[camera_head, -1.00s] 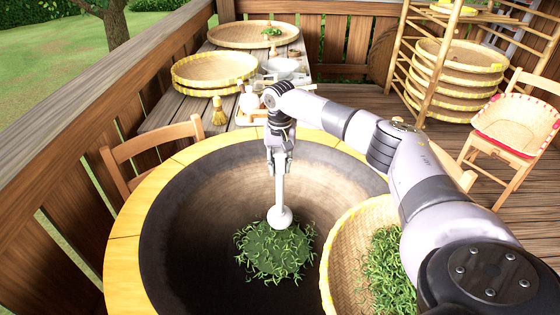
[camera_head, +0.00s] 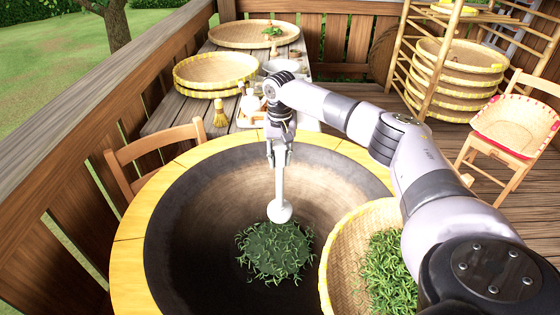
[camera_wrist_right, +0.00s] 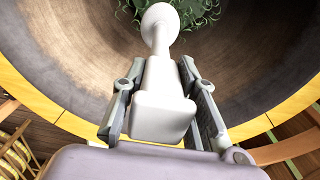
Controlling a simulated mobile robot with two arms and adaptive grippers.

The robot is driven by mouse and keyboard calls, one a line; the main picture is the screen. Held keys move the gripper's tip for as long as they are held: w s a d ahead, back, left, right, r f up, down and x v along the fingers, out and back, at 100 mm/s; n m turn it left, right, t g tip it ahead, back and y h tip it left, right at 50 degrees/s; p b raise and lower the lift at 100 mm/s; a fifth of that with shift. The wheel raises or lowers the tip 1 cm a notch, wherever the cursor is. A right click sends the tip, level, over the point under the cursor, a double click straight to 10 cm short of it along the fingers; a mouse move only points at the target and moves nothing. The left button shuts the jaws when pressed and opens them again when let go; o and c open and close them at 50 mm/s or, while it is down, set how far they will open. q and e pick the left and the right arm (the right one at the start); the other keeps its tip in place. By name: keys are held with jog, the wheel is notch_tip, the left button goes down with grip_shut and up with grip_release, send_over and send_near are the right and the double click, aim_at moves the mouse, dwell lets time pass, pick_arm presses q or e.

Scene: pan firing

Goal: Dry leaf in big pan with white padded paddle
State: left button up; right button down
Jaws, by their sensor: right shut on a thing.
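The big pan (camera_head: 190,220) is a dark round bowl with a yellow rim. A pile of green leaves (camera_head: 275,255) lies on its bottom. My right gripper (camera_head: 279,160) is over the pan, shut on the handle of the white padded paddle (camera_head: 281,210). The paddle points down, and its round white head is at the top edge of the leaf pile; I cannot tell whether it touches. In the right wrist view the paddle (camera_wrist_right: 160,90) sits between the two fingers (camera_wrist_right: 165,115), with leaves (camera_wrist_right: 195,10) beyond its head. My left gripper is not in view.
A woven basket (camera_head: 343,262) with green leaves stands at the pan's right edge, partly behind my arm. Wooden chairs stand left (camera_head: 157,150) and right (camera_head: 510,130). A table behind holds trays (camera_head: 215,70), a brush (camera_head: 220,113) and a bowl (camera_head: 280,67).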

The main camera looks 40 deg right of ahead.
notch_tip(320, 180, up, 14)
jog(key=p, duration=0.9)
jog(key=shift+f, duration=0.1)
jog(key=shift+a, duration=0.1)
